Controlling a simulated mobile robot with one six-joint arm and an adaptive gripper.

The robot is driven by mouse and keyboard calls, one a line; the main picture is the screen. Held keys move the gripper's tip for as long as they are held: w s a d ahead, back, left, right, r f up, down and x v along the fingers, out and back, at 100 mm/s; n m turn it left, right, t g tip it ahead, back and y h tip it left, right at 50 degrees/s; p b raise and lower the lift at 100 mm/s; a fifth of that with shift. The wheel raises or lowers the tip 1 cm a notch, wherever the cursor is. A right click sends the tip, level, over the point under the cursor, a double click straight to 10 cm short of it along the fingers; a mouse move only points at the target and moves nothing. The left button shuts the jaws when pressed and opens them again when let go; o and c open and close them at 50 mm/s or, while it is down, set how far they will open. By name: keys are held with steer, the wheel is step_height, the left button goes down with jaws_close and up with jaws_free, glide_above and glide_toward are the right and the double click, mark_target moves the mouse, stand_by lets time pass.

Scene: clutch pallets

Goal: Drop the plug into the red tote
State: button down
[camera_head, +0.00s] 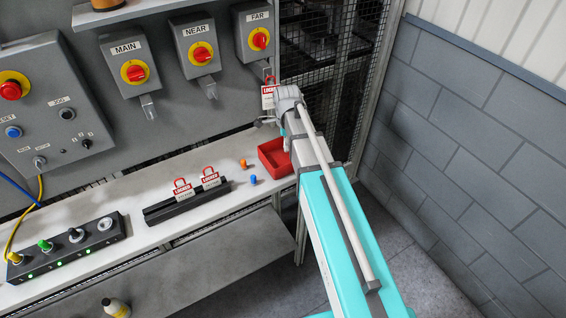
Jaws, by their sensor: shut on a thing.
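The red tote (277,160) is a small open box at the right end of the white bench. My gripper (266,122) is just above and behind the tote, at the end of my turquoise arm, and shows only as a small dark shape beside the grey wrist. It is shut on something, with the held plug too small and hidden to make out. Several coloured plugs stand in the black socket block (70,243) at the left, among them a green plug (45,245). An orange piece (243,163) and a blue piece (253,180) stand on the bench left of the tote.
Red-and-white lockout tags (183,191) stand in a black rack (188,205). Another tag (268,97) hangs below the FAR switch (258,38), close to my wrist. A wire-mesh fence (345,95) and block wall (480,140) bound the right side.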

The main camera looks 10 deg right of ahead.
steer(key=shift+f+b, duration=0.3)
steer(key=shift+f, duration=0.15)
steer(key=shift+c, duration=2.3)
jaws_free()
steer(key=shift+r, duration=0.2)
